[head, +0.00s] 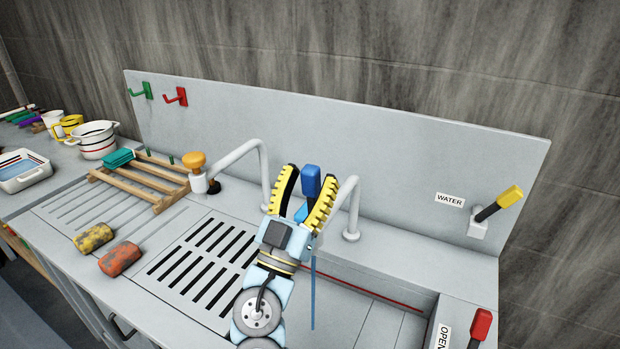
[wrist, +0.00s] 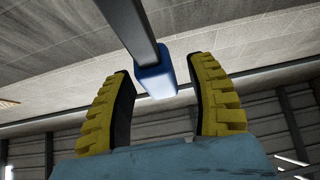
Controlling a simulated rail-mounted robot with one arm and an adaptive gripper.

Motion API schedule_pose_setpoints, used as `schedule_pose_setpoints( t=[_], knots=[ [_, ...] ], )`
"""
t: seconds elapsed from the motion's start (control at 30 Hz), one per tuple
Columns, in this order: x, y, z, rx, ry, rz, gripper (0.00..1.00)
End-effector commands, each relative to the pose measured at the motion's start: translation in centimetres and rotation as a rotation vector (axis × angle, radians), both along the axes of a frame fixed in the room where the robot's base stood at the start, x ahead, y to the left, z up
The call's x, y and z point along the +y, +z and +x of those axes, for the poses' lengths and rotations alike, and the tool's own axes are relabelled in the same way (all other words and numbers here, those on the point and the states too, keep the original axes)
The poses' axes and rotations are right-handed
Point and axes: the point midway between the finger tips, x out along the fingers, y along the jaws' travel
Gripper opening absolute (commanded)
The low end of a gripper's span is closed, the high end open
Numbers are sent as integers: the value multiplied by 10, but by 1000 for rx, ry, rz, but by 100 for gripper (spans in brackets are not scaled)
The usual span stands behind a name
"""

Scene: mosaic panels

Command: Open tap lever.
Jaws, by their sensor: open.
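A blue lever grip (head: 311,180) stands up in front of the back panel, between two grey pipes. My gripper (head: 309,188) is open, with one yellow-and-black finger on each side of the grip. In the wrist view, the blue grip (wrist: 154,82) sits on the end of a grey bar (wrist: 137,30), between the open fingers (wrist: 158,75). A gap shows on both sides, so neither finger appears to touch it. My gripper hides the lever's lower part in the head view.
A yellow-handled lever (head: 510,197) is beside a WATER label (head: 450,200) at right; a red-handled lever (head: 481,324) is near an OPEN label (head: 443,337). Grey pipes (head: 352,205) flank my gripper.

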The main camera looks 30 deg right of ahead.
Motion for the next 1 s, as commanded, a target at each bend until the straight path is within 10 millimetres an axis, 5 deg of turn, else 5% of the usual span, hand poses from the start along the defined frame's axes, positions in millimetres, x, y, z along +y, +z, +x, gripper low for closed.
schedule_pose_setpoints(
  t=[1.0],
  knots=[
    [73, -71, -54, 1, -1, 0, 56]
  ],
)
